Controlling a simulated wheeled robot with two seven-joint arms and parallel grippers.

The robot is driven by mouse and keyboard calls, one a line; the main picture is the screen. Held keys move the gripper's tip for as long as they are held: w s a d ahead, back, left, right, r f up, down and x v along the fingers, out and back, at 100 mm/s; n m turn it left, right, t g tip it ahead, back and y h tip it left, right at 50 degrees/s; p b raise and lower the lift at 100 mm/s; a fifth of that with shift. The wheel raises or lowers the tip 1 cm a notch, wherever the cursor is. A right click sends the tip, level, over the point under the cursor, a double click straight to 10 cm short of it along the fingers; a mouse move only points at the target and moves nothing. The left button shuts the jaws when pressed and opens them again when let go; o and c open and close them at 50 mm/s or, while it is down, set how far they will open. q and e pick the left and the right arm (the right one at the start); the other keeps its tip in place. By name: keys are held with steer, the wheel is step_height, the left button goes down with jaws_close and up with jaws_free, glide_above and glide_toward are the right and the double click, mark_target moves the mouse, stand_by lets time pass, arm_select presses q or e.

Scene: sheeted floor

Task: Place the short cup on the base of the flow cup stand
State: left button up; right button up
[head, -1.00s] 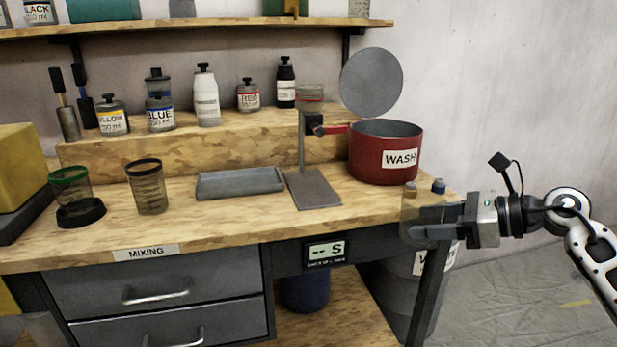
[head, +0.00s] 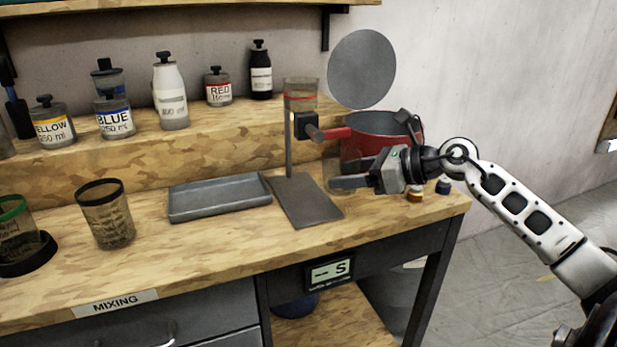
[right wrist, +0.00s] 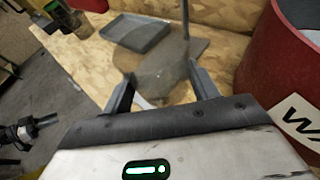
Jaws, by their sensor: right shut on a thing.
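The flow cup stand has a flat grey base (head: 308,205), a thin upright post and a clear cup with a red band (head: 301,95) at its top. My right gripper (head: 348,173) is shut on the clear short cup (head: 333,173), just right of the base and in front of the red pot. In the right wrist view the see-through short cup (right wrist: 162,78) sits between the two fingers, with the base behind it. I cannot tell its exact height above the bench. A dark jointed part at the left of the right wrist view looks like my left gripper (right wrist: 40,124); its opening is unclear.
A red wash pot (head: 370,138) stands close behind my right gripper. A grey tray (head: 220,197) lies left of the base. A black-rimmed cup (head: 105,214) and a green-rimmed cup (head: 17,232) stand farther left. Small bottles (head: 442,186) stand near the right edge.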

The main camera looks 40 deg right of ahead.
steer(key=p, duration=0.2)
glide_above(310, 197)
steer(key=shift+s+d+r, duration=0.15)
steer(key=shift+s+d, duration=0.05)
steer(key=shift+s, duration=0.05)
steer(key=shift+w+a, duration=0.2)
steer(key=shift+w, duration=0.05)
step_height(310, 197, down, 4)
steer(key=shift+r, duration=0.1)
arm_select(q)
steer(key=shift+w+a+r, duration=0.2)
steer(key=shift+r, duration=0.15)
arm_select(e)
steer(key=o, duration=1)
arm_select(q)
steer(key=shift+s, duration=0.1)
arm_select(e)
steer(key=shift+o, duration=0.2)
arm_select(q)
steer(key=shift+r, duration=0.1)
